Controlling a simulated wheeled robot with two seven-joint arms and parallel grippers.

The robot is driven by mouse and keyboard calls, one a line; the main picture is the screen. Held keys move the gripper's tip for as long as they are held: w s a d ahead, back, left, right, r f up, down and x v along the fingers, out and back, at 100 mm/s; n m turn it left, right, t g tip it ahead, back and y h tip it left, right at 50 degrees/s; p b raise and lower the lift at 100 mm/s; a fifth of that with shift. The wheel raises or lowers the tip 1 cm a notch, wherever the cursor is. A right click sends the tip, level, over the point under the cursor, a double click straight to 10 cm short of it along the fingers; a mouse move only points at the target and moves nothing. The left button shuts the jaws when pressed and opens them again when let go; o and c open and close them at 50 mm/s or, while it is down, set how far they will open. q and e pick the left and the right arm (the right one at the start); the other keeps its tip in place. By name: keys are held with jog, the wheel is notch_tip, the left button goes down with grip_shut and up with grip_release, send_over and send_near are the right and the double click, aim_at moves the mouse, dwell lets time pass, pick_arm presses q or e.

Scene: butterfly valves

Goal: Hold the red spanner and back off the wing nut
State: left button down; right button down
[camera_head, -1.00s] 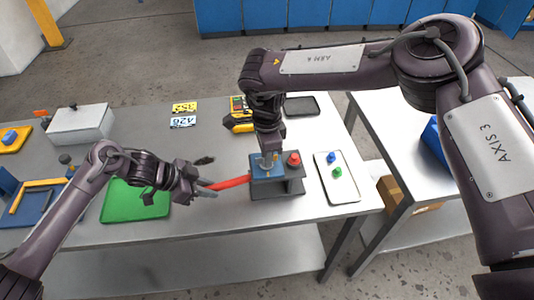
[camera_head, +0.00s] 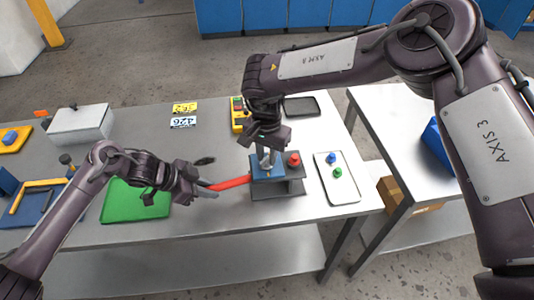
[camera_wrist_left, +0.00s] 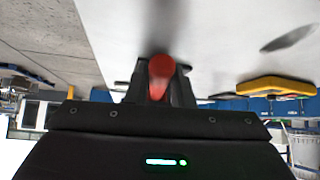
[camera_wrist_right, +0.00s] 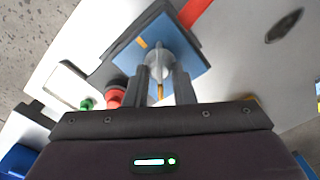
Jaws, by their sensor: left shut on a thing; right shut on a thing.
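The red spanner (camera_head: 230,183) lies level between my left gripper (camera_head: 208,189) and the blue-topped block (camera_head: 283,187). My left gripper is shut on the spanner's handle; the red end also shows between the jaws in the left wrist view (camera_wrist_left: 160,72). My right gripper (camera_head: 268,150) points down over the block. In the right wrist view its fingers (camera_wrist_right: 161,84) are shut on the grey wing nut (camera_wrist_right: 158,63), above the blue plate (camera_wrist_right: 178,68). The fingers partly hide the nut. A yellow mark shows between the fingers.
A red button (camera_head: 293,159) sits beside the blue plate. A white tray (camera_head: 322,163) with a blue and a green piece stands to the right. A green mat (camera_head: 122,207) and a grey box (camera_head: 80,126) are to the left. A yellow device (camera_head: 239,115) stands behind.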

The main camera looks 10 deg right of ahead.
aim_at(267, 157)
pick_arm(q)
jog(key=shift+w+r, duration=0.15)
pick_arm(e)
jog(key=shift+s+f+n, duration=0.2)
jog(key=shift+f+n, duration=0.1)
jog(key=shift+n, duration=0.3)
dwell(0.4)
jog(key=c, duration=1.2)
grip_release()
jog(key=shift+w, duration=0.15)
jog(key=shift+c, duration=0.2)
jog(key=shift+r, duration=0.15)
notch_tip(267, 157, up, 12)
pick_arm(q)
jog(key=c, duration=1.3)
grip_release()
